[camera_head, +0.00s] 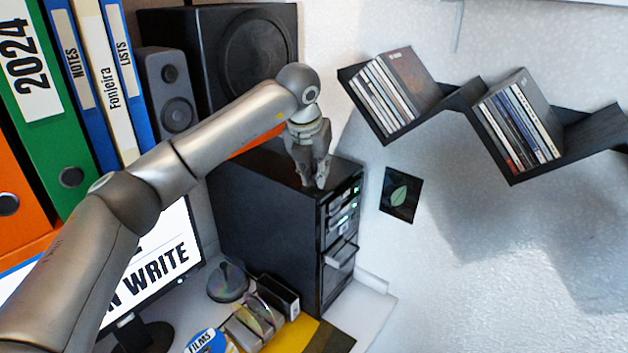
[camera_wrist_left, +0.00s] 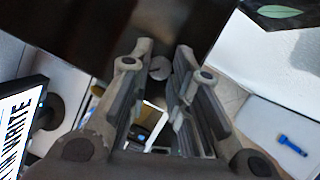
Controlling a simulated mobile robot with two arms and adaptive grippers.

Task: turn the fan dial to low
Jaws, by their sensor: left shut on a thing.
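The fan dial (camera_wrist_left: 159,68) is a small round grey knob in the left wrist view, between the tips of my left gripper. Its setting is too small to read. My left gripper (camera_head: 318,184) is at the upper front edge of the black computer tower (camera_head: 262,215), fingers pointing down. In the left wrist view the two fingers (camera_wrist_left: 160,72) are a little apart, one on each side of the dial, shut on it. In the head view the dial is hidden behind the fingers. My right gripper is in neither view.
A monitor (camera_head: 160,265) and several discs in a rack (camera_head: 250,318) stand left of and before the tower. Speakers (camera_head: 245,50) are behind. Zigzag disc shelves (camera_head: 405,125) and a leaf picture (camera_head: 400,194) are on the wall. A small blue object (camera_wrist_left: 291,145) lies on a white surface.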

